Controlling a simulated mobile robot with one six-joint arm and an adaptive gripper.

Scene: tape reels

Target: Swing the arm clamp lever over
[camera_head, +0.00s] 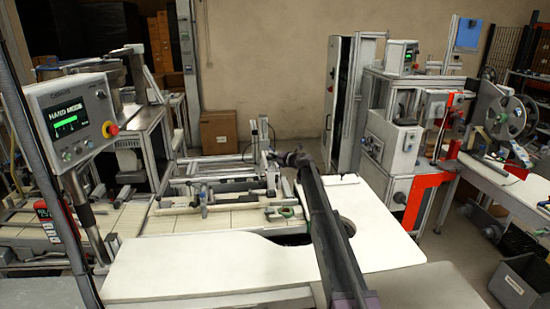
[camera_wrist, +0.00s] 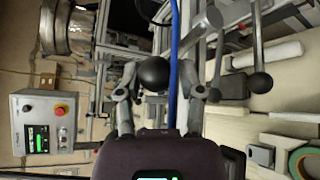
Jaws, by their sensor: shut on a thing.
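In the wrist view a round black knob (camera_wrist: 153,73), which looks like the ball end of the clamp lever, sits between the two fingers of my gripper (camera_wrist: 160,84). The fingers are closed in on either side of it. The lever's shaft is mostly hidden behind the knob. In the head view my gripper (camera_head: 284,157) is at the far end of my dark arm, at the machine frame; its fingers and the knob are too small to make out there.
A second lever with a black ball end (camera_wrist: 260,83) stands to the right in the wrist view. A blue cable (camera_wrist: 174,45) runs close by my fingers. The white table (camera_head: 200,265) is bare at the front left. A control box (camera_head: 72,118) stands at the left.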

